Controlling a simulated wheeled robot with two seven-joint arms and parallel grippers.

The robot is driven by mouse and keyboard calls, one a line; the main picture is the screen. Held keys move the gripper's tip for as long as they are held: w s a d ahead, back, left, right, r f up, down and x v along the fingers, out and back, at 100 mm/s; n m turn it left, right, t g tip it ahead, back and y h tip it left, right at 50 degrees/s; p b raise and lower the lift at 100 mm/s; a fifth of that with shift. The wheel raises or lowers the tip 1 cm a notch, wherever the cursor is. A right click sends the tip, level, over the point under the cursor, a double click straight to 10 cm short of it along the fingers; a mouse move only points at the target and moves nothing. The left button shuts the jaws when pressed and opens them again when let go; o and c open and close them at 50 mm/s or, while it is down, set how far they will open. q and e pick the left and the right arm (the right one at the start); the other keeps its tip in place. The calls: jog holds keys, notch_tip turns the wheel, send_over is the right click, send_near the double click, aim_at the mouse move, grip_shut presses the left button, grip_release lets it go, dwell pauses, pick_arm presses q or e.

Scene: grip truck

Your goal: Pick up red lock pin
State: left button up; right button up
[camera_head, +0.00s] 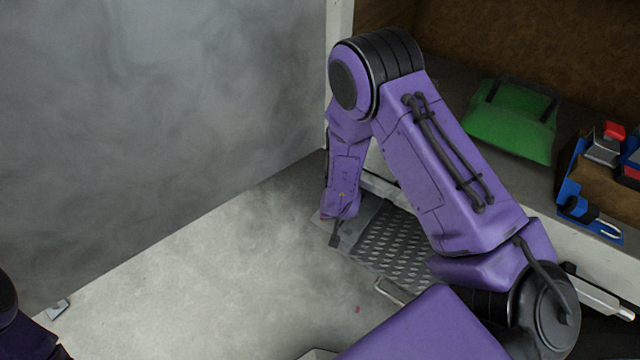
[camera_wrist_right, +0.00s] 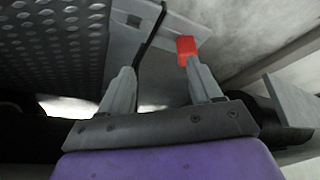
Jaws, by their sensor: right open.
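The red lock pin (camera_wrist_right: 187,47) shows in the right wrist view as a small red block at the edge of a grey metal plate (camera_wrist_right: 123,30). It lies just beyond the tip of the right-hand finger and overlaps it in the picture; I cannot tell whether they touch. My right gripper (camera_wrist_right: 160,66) is open, its two grey fingers apart with nothing clearly held between them. My left gripper is out of view.
A ribbed metal step (camera_head: 395,250) adjoins the plate, and a dark rod or cable (camera_wrist_right: 150,35) crosses the plate near the fingers. A green bag (camera_head: 511,120) and a blue tool tray (camera_head: 571,185) lie on the truck bed. The pale floor (camera_head: 200,290) is mostly clear.

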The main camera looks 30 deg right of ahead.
jog(key=shift+y, duration=0.3)
jog(key=w+f, duration=0.7)
jog(key=shift+w+f+b, duration=0.15)
jog(key=shift+f+b, duration=0.15)
jog(key=shift+f, duration=0.1)
jog(key=c, duration=1.1)
